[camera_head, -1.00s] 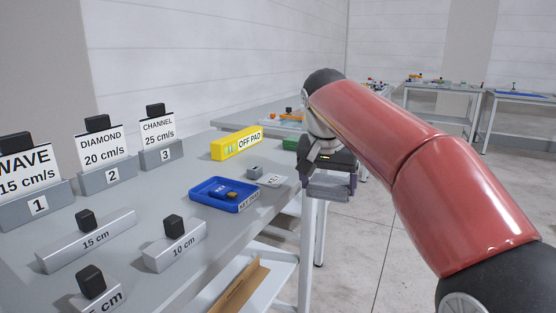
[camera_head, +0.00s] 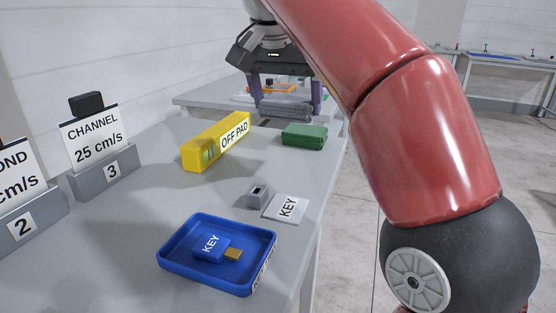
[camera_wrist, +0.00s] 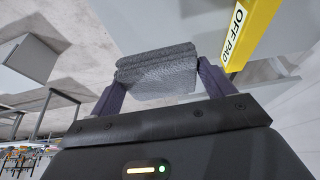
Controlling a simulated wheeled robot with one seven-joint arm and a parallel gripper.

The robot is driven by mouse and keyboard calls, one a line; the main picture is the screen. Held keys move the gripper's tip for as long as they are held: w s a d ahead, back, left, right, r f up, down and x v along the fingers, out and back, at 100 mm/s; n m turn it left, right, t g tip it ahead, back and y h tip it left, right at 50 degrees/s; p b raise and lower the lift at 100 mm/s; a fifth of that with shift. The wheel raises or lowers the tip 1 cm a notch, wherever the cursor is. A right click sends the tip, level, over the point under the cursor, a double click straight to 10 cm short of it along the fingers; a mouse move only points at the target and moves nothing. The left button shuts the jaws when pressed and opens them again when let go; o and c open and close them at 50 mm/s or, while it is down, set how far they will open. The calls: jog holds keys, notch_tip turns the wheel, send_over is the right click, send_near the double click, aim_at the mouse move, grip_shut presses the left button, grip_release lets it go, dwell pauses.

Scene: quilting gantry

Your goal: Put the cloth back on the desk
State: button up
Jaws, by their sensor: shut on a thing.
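The grey folded cloth (camera_head: 285,108) is between the two purple fingers of my gripper (camera_head: 284,98). My gripper is shut on it and holds it above the far part of the grey desk (camera_head: 150,193). In the wrist view the cloth (camera_wrist: 157,72) spans the space between the fingertips. In the head view the cloth shows between the yellow OFF PAD block and the green folded pad, farther back. I cannot tell exactly how high it is above the desk top.
The yellow OFF PAD block (camera_head: 217,141) and green pad (camera_head: 304,135) lie near the cloth. Closer are a small grey socket (camera_head: 257,196), a KEY card (camera_head: 286,208) and a blue tray (camera_head: 172,262) with a blue key (camera_head: 211,247). Sign 3 (camera_head: 103,175) stands left.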

aim_at(288, 166)
jog(key=shift+s+d, duration=0.1)
jog(key=shift+s, duration=0.05)
jog(key=shift+f, duration=0.2)
notch_tip(288, 166, down, 9)
jog(key=shift+f+b, duration=0.15)
jog(key=shift+b, duration=0.55)
jog(key=shift+f, duration=0.2)
jog(key=o, duration=0.9)
jog(key=shift+f+b, duration=0.1)
jog(key=shift+b, duration=0.3)
jog(key=p+v, duration=0.2)
jog(key=v, duration=0.6)
